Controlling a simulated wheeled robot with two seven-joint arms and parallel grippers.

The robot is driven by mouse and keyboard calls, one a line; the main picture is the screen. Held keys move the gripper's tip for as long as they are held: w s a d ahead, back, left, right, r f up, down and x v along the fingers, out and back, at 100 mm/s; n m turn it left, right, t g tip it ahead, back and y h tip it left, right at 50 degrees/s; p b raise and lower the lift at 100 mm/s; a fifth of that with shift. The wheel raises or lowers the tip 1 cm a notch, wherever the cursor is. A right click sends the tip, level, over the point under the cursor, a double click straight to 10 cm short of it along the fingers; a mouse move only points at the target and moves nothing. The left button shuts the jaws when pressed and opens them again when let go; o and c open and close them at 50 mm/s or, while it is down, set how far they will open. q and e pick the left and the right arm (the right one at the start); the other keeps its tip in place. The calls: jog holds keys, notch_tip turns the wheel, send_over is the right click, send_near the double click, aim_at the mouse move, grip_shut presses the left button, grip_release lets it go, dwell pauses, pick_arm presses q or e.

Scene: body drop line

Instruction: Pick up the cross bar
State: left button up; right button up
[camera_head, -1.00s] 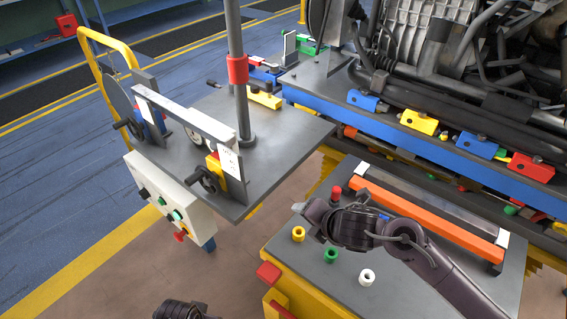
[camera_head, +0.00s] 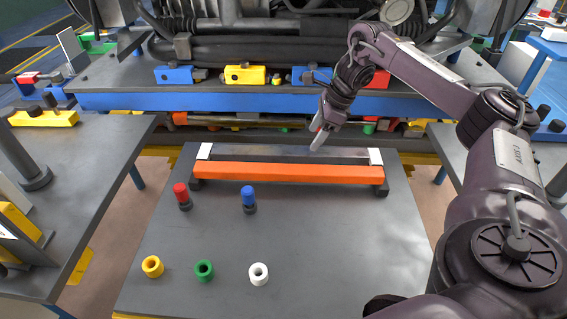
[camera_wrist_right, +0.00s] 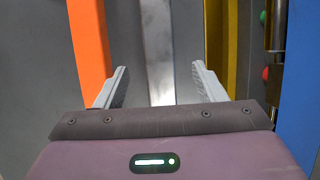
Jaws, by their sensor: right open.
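The cross bar (camera_head: 262,152) looks like the grey metal bar with white end pieces, lying level behind an orange bar (camera_head: 285,173) at the back of the grey table (camera_head: 320,230). My right gripper (camera_head: 318,138) is above the grey bar, right of its middle, pointing down. In the right wrist view, its open fingers (camera_wrist_right: 160,88) stand on either side of the grey bar (camera_wrist_right: 160,50), with nothing held. The orange bar (camera_wrist_right: 88,45) is beside the left finger. Whether the fingertips reach down to the bar's level is unclear. My left gripper is out of view.
A red-topped peg (camera_head: 181,193) and a blue-topped peg (camera_head: 248,196) stand in front of the bars. Yellow (camera_head: 152,266), green (camera_head: 204,270) and white (camera_head: 258,273) rings lie nearer. A blue rail (camera_head: 240,103) with coloured clamps runs close behind. The table's front right is clear.

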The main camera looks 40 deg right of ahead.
aim_at(305, 150)
jog(key=b+x, duration=0.1)
jog(key=x, duration=0.2)
jog(key=shift+d, duration=0.15)
jog(key=b+x, duration=0.1)
jog(key=x, duration=0.4)
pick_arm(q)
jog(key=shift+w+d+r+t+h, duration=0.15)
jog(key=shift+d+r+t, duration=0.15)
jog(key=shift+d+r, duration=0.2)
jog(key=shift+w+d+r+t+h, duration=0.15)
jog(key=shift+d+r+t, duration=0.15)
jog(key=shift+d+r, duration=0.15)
pick_arm(e)
jog(key=shift+a, duration=0.25)
jog(key=shift+r, duration=0.1)
jog(key=shift+c, duration=0.2)
grip_shut()
